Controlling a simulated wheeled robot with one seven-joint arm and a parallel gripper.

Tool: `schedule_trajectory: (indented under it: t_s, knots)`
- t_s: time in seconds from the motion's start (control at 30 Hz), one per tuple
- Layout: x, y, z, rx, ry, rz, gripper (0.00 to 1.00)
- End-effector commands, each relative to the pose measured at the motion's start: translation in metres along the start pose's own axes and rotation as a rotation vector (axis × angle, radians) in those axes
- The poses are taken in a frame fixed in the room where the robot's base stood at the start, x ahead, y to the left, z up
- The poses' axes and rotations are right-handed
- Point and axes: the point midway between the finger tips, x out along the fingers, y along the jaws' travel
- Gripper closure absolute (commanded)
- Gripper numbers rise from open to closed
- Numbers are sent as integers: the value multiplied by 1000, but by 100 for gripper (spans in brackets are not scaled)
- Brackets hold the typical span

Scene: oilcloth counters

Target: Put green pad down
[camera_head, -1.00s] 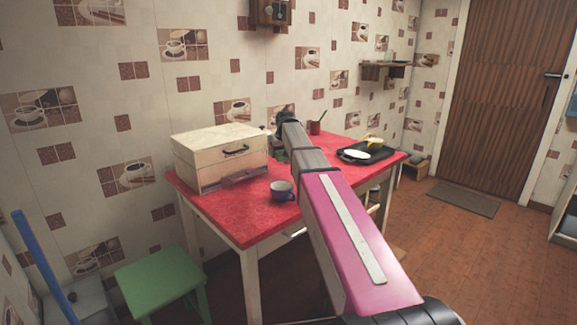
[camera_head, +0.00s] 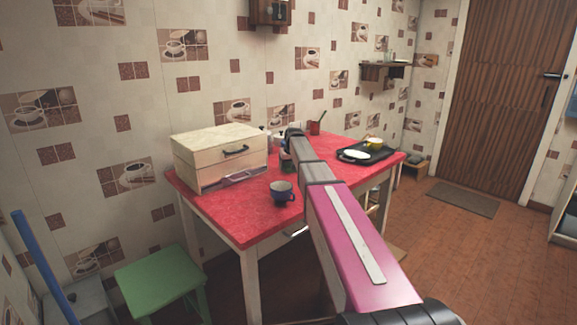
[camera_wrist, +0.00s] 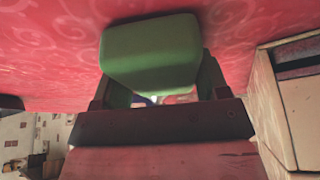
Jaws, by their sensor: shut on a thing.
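The green pad (camera_wrist: 150,50) fills the upper middle of the wrist view, a block with rounded edges. My gripper (camera_wrist: 155,88) is shut on it, with a finger at either side. The red cloth of the table (camera_wrist: 45,55) lies right behind the pad; I cannot tell if they touch. In the head view my gripper (camera_head: 287,160) is low over the table (camera_head: 235,222), between the drawer box and the black tray. My arm hides most of the pad there.
A cream drawer box (camera_head: 220,150) stands left of my gripper, and its side also shows at the right of the wrist view (camera_wrist: 285,105).

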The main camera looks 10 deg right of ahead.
Motion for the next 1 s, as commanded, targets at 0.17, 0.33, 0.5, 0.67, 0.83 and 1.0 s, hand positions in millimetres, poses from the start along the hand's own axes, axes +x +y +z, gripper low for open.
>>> schedule_trajectory:
  t_s: [0.17, 0.33, 0.5, 0.67, 0.83, 1.0]
  knots:
    - [2, 0, 1, 0, -1, 0, 51]
    - [2, 0, 1, 0, -1, 0, 6]
    - [2, 0, 1, 0, 0, 0, 6]
    - [-5, 0, 0, 0, 1, 0, 6]
    - [-30, 0, 1, 0, 1, 0, 6]
    - [-66, 0, 1, 0, 2, 1, 6]
